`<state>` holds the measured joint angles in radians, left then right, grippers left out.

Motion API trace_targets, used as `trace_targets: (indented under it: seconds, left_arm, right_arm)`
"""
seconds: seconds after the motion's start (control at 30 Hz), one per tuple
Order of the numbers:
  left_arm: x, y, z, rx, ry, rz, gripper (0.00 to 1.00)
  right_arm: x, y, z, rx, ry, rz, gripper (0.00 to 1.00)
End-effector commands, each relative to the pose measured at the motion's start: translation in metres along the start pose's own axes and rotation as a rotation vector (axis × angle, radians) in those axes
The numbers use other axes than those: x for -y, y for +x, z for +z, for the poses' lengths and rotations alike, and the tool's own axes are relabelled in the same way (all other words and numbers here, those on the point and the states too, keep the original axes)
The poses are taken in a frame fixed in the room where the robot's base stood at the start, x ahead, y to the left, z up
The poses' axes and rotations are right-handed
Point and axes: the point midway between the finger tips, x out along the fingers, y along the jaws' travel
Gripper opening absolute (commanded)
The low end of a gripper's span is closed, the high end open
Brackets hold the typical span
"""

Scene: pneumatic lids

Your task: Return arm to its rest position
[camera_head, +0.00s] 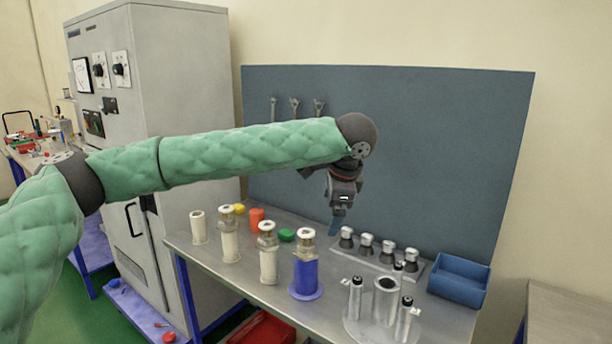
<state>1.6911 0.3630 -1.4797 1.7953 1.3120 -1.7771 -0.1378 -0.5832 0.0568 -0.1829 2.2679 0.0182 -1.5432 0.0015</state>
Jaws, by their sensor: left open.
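My left arm, in a quilted green sleeve, reaches in from the left across the head view. Its left gripper (335,225) points down above the back part of the metal workbench (215,257). The gripper is open, and I see nothing held in it. It is behind the cylinder in the blue holder (305,277) and left of the row of small metal-topped pieces (366,244). The fingers look narrow from this side. My right gripper is not in view.
White cylinders (268,262) stand at the front of the bench near red (257,216), yellow and green (287,235) lids. A round metal fixture (385,300) and a blue bin (459,279) stand at the right. A dark panel (430,150) rises behind; a grey cabinet (185,80) stands left.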

Motion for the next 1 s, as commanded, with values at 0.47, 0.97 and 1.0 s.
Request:
trace_targets:
  seconds: [0.47, 0.97, 1.0]
  left_arm:
    - [0.044, -0.126, -0.032, -0.28, -0.106, -0.455, 0.96]
    - [0.042, -0.169, -0.038, -0.619, -0.304, -0.655, 0.96]
    - [0.042, -0.167, -0.036, -0.639, -0.325, -0.659, 0.96]
  right_arm:
    - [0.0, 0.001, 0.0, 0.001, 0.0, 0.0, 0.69]
    - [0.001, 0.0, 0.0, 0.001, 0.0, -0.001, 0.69]
    - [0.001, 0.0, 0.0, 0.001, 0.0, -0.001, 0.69]
